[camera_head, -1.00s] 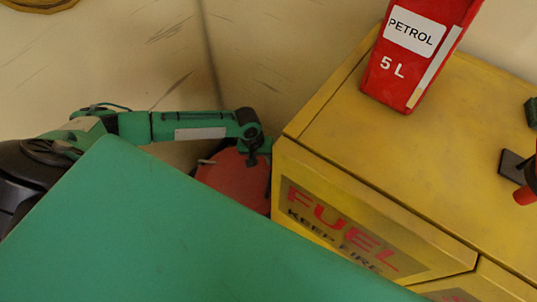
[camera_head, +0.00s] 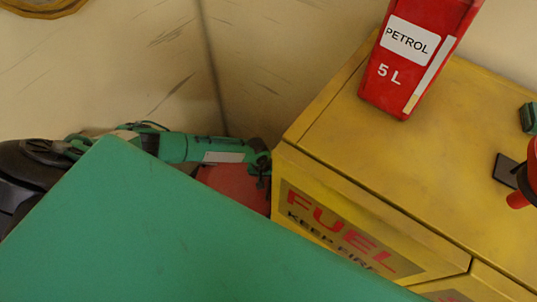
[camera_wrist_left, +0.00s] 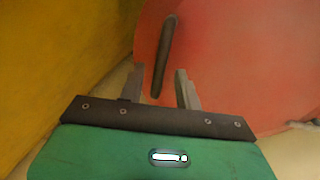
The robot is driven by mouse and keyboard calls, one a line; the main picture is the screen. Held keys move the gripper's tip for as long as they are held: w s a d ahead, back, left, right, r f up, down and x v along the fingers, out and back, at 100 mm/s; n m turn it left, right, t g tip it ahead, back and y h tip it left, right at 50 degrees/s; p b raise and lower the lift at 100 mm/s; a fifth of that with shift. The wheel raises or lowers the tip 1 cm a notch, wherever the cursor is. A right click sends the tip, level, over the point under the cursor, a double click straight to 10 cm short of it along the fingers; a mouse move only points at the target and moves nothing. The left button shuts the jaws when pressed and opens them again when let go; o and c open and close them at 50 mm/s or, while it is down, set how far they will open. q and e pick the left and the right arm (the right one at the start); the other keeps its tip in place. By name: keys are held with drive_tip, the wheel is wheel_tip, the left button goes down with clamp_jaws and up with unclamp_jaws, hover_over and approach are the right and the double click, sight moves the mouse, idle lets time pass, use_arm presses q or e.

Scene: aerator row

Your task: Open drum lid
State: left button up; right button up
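The red drum (camera_head: 232,186) stands in the corner beside the yellow cabinet. Only part of its red top shows in the head view; a green surface close to the camera hides the rest. In the left wrist view the red lid (camera_wrist_left: 235,60) fills the right side, with a dark bar-like handle (camera_wrist_left: 169,45) on it. My left gripper (camera_wrist_left: 160,68) is open, its two grey fingers apart with the handle's lower end between them. Whether they touch it, I cannot tell. In the head view my left gripper (camera_head: 262,175) is over the drum at the cabinet's edge. My right gripper is not in view.
The yellow fuel cabinet (camera_head: 400,150) stands close on the right of the drum. A red petrol can (camera_head: 418,60) stands on it, with a dark plate and a red item (camera_head: 518,198) at the right edge. Scratched cream walls close off the corner behind.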

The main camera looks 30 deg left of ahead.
use_arm(q)
clamp_jaws()
